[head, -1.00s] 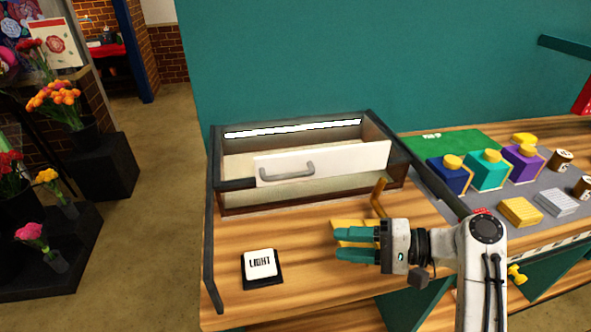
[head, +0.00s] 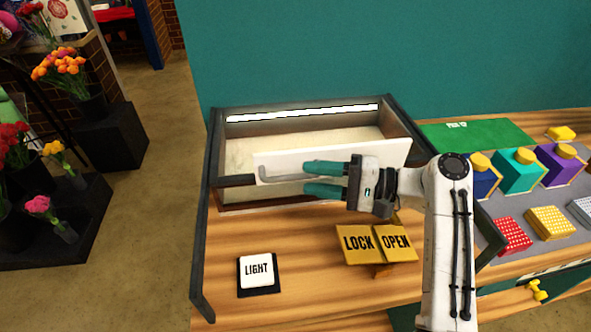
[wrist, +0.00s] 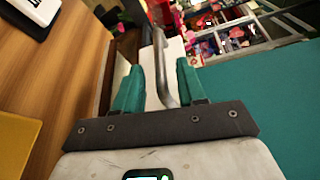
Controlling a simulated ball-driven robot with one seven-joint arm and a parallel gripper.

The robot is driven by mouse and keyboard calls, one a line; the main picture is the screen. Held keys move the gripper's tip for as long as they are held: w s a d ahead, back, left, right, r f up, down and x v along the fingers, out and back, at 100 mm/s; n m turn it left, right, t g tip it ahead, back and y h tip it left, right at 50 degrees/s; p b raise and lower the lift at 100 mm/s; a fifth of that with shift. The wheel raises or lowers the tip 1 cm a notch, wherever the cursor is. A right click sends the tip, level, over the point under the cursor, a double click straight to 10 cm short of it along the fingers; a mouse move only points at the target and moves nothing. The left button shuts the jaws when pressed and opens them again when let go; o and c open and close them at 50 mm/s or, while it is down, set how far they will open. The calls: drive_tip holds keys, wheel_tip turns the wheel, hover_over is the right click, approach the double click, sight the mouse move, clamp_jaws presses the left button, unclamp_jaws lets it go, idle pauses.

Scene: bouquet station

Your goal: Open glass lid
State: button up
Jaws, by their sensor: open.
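The display case has a dark frame (head: 207,215) and a white front panel (head: 380,156) with a grey bar handle (head: 264,175). The case's glass itself is hard to make out, and I cannot tell the lid's exact position. My gripper (head: 308,178) is open in front of the panel at the handle. In the wrist view, the grey handle (wrist: 163,75) runs between the two green fingers of my gripper (wrist: 158,68), which are not closed on it. In the head view the fingers hide part of the handle.
Yellow LOCK and OPEN plates (head: 376,243) stand on the wooden counter below my gripper. A white LIGHT button (head: 258,270) is at the front left. Colored blocks with yellow tops (head: 518,170) are on the right. Flowers (head: 60,70) stand at the far left.

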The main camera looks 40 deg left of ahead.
sight(304, 178)
drive_tip(key=shift+p+x, duration=0.35)
drive_tip(key=shift+x, duration=2)
clamp_jaws()
